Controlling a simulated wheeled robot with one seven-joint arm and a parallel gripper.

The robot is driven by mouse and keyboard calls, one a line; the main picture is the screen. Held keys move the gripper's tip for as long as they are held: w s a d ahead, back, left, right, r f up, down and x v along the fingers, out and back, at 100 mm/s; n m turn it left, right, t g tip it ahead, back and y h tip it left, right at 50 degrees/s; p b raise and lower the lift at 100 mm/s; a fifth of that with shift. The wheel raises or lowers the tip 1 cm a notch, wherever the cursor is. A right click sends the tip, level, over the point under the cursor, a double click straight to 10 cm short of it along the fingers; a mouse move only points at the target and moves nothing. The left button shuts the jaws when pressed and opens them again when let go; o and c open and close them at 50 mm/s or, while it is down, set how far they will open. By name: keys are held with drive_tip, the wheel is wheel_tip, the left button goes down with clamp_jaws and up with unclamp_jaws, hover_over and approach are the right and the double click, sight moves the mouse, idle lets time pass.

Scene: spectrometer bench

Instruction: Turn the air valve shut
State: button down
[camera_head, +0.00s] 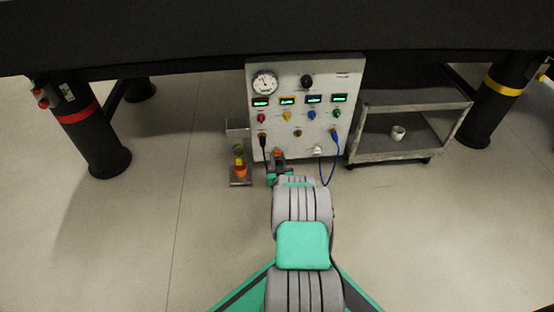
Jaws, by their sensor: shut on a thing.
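A white instrument panel (322,88) hangs below the dark bench top. It has a round gauge (264,83), a black knob (307,81), several small green-lit displays and a row of coloured knobs. My gripper (277,160) is at the panel's lower edge, left of centre. It is shut on a small orange-red part (278,153), mostly hidden by the jaws. I cannot tell for sure whether this is the air valve, or how far it is turned.
A small stand with an orange and yellow item (240,168) is close on the left of my gripper. A blue cable (324,176) loops down on the right. A grey cart (375,151) with a white cup (398,132) stands right of the panel. The floor at left is open.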

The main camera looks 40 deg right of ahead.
drive_tip(key=shift+d+r+n, duration=0.15)
drive_tip(key=shift+n, duration=0.65)
drive_tip(key=c, duration=1.3)
unclamp_jaws()
drive_tip(key=shift+s, duration=0.1)
drive_tip(key=shift+o, duration=1.3)
